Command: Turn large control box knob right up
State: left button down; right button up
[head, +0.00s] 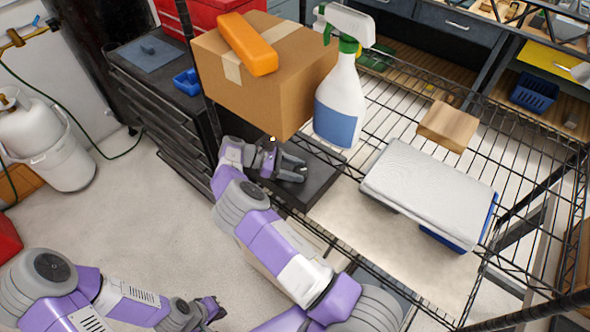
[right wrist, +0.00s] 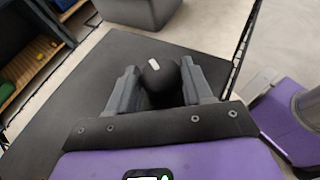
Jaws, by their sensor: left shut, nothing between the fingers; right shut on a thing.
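The large control box (head: 321,182) is a flat dark slab on the wire shelf in the head view, partly under my right gripper. Its dark top (right wrist: 75,110) fills much of the right wrist view. A round black knob (right wrist: 158,78) with a short white mark stands on it. My right gripper (head: 300,172) is over the box, its fingers on either side of the knob and shut on it; the right wrist view also shows this gripper (right wrist: 158,88). My left gripper (head: 217,308) is shut and empty, low over the floor, away from the shelf.
A cardboard box (head: 285,85) with an orange case (head: 248,44) on it stands just behind the control box. A white spray bottle (head: 341,105) stands beside it. A grey-white pad (head: 425,190) and a wooden block (head: 447,126) lie to the right. A black rack post stands nearby.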

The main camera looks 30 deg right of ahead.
aim_at(296, 170)
jog(key=shift+f, duration=0.15)
jog(key=o, duration=1)
jog(key=v, duration=0.5)
jog(key=shift+w+a, duration=0.25)
jog(key=shift+w+a+r, duration=0.35)
jog(key=shift+a+r, duration=0.2)
jog(key=shift+a, duration=0.15)
